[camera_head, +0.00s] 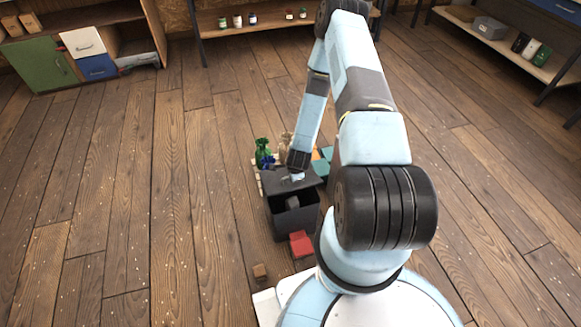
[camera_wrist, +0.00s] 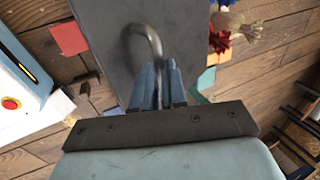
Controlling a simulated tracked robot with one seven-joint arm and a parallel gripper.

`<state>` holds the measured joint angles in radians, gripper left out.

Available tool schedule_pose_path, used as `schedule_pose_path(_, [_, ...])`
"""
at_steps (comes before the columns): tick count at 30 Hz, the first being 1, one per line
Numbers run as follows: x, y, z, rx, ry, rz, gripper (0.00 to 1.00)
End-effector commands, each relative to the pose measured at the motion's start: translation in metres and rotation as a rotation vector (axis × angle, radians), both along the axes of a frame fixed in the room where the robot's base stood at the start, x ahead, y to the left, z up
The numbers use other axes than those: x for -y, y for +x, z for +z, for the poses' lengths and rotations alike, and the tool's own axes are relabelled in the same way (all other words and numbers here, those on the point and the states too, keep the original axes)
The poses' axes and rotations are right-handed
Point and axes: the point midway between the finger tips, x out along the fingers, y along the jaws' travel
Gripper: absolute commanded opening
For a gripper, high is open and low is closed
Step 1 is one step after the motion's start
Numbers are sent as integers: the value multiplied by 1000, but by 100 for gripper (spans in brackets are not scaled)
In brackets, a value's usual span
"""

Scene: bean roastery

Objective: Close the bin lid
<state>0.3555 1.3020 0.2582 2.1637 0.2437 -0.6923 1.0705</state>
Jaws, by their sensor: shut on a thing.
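The dark grey bin (camera_head: 296,222) stands on the wooden floor in the middle of the head view. Its flat grey lid (camera_head: 279,183) lies over the back part of the top, and the dark inside shows in front of it, with a grey thing (camera_head: 292,202) in the opening. In the wrist view the lid (camera_wrist: 105,25) fills the upper middle, and a curved metal handle (camera_wrist: 143,38) rises from it. My gripper (camera_wrist: 158,85) is shut on this handle; in the head view my gripper (camera_head: 297,176) is at the lid. The lid's exact tilt is hard to tell.
Shelves (camera_head: 257,22) line the back wall. The floor at left is clear.

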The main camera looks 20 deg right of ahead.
Motion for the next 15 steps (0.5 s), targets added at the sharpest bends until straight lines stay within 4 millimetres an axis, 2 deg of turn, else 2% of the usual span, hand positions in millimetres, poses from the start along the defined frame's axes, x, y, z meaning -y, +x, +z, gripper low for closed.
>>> schedule_pose_path(1, [-1, -9, -7, -9, 1, 0, 0])
schedule_pose_path(9, [-4, -32, -35, -13, 4, 2, 0])
schedule_pose_path(15, [-3, -48, -59, 103, -1, -3, 0])
